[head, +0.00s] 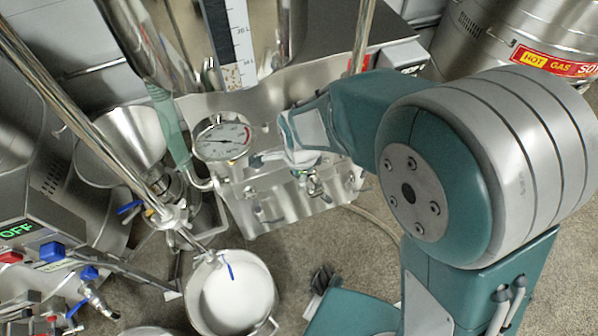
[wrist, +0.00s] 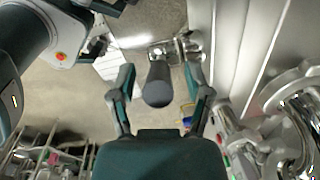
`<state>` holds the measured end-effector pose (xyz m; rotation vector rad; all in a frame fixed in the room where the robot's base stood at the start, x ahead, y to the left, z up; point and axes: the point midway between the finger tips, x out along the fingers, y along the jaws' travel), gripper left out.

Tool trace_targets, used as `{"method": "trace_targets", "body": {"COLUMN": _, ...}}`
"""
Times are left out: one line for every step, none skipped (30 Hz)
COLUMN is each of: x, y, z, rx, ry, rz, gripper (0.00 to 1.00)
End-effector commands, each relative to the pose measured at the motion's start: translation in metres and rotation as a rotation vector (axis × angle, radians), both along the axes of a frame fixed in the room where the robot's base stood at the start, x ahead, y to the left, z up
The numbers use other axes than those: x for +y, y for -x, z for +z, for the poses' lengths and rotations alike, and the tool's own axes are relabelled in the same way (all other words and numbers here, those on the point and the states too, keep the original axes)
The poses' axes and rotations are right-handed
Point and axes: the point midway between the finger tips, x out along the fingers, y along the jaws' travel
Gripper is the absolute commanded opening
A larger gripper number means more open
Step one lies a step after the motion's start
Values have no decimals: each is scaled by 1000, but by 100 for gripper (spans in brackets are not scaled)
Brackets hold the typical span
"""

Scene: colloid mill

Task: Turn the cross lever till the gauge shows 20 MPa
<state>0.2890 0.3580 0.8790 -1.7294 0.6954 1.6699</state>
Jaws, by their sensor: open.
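The round pressure gauge (head: 222,141) with a white face is on the steel machine in the head view. Its needle points left of centre, but the numbers are too small to read. My gripper (head: 265,158) is just right of the gauge, in front of the machine's panel. In the wrist view my gripper (wrist: 160,76) is open, with one finger on each side of a dark rounded handle (wrist: 157,88), probably an arm of the cross lever. Gaps show between handle and fingers. In the head view the lever is largely hidden by my gripper and arm.
A steel pot (head: 235,297) with white contents stands on the floor below. A metal funnel (head: 125,140) and a slanted pipe (head: 75,105) are at the left. A drum with a hot gas label (head: 553,62) stands at the upper right.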

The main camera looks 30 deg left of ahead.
Motion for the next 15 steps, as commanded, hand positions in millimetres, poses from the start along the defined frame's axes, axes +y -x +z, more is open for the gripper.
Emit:
{"method": "trace_targets", "body": {"x": 0, "y": 0, "z": 0, "rx": 0, "ry": 0, "rz": 0, "gripper": 64}}
{"method": "trace_targets", "body": {"x": 0, "y": 0, "z": 0, "rx": 0, "ry": 0, "rz": 0, "gripper": 64}}
{"method": "trace_targets", "body": {"x": 0, "y": 0, "z": 0, "rx": 0, "ry": 0, "rz": 0, "gripper": 46}}
{"method": "trace_targets", "body": {"x": 0, "y": 0, "z": 0, "rx": 0, "ry": 0, "rz": 0, "gripper": 32}}
{"method": "trace_targets", "body": {"x": 0, "y": 0, "z": 0, "rx": 0, "ry": 0, "rz": 0, "gripper": 19}}
{"method": "trace_targets", "body": {"x": 0, "y": 0, "z": 0, "rx": 0, "ry": 0, "rz": 0, "gripper": 1}}
{"method": "trace_targets", "body": {"x": 0, "y": 0, "z": 0, "rx": 0, "ry": 0, "rz": 0, "gripper": 0}}
{"method": "trace_targets", "body": {"x": 1, "y": 0, "z": 0, "rx": 0, "ry": 0, "rz": 0, "gripper": 0}}
{"method": "trace_targets", "body": {"x": 1, "y": 0, "z": 0, "rx": 0, "ry": 0, "rz": 0, "gripper": 0}}
{"method": "trace_targets", "body": {"x": 1, "y": 0, "z": 0, "rx": 0, "ry": 0, "rz": 0, "gripper": 0}}
{"method": "trace_targets", "body": {"x": 1, "y": 0, "z": 0, "rx": -1, "ry": 1, "rz": 0, "gripper": 0}}
{"method": "trace_targets", "body": {"x": 1, "y": 0, "z": 0, "rx": 0, "ry": 0, "rz": 0, "gripper": 0}}
{"method": "trace_targets", "body": {"x": 1, "y": -1, "z": 0, "rx": 2, "ry": -1, "rz": -1, "gripper": 0}}
{"method": "trace_targets", "body": {"x": 0, "y": -1, "z": 0, "rx": 6, "ry": -3, "rz": -2, "gripper": 0}}
{"method": "trace_targets", "body": {"x": 0, "y": -2, "z": 0, "rx": 13, "ry": -7, "rz": -2, "gripper": 0}}
